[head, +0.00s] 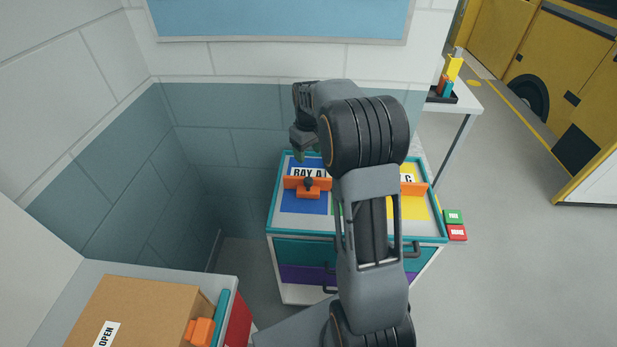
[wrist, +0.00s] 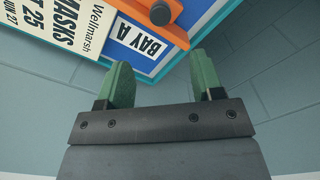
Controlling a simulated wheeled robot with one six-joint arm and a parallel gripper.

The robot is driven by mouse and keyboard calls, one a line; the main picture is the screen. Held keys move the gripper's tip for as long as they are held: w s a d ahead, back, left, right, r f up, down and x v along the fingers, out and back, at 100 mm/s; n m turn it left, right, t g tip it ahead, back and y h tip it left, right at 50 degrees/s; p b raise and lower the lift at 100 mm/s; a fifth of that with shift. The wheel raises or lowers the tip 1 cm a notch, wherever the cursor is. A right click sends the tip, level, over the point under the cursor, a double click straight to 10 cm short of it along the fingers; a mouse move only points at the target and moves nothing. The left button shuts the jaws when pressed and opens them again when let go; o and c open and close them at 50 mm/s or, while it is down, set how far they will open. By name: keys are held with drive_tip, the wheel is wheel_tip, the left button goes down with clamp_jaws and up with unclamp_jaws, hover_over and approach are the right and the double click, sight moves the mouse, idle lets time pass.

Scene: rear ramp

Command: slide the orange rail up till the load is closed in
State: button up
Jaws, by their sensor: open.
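The orange rail (head: 319,185) lies across the top of the cart in the head view, in front of the BAY A label (head: 307,172). A dark knob (head: 308,182) stands on it. My arm hides its middle; an orange end (head: 413,188) shows to the right. In the wrist view the orange rail (wrist: 148,20) and knob (wrist: 160,13) show at the top, beyond the fingertips. A pale printed face reading MASKS (wrist: 72,38) lies beside them. My gripper (head: 303,148) is above the cart's back left; its green fingers (wrist: 163,75) are open and empty, apart from the rail.
The teal-edged cart top (head: 288,226) has blue and yellow bays. Walls stand behind and left. A white table (head: 468,104) is at the back right.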

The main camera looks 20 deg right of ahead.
sight(308, 180)
wheel_tip(308, 180, down, 12)
drive_tip(key=shift+r+p, duration=0.1)
drive_tip(key=shift+p, duration=0.5)
drive_tip(key=shift+c, duration=0.2)
clamp_jaws()
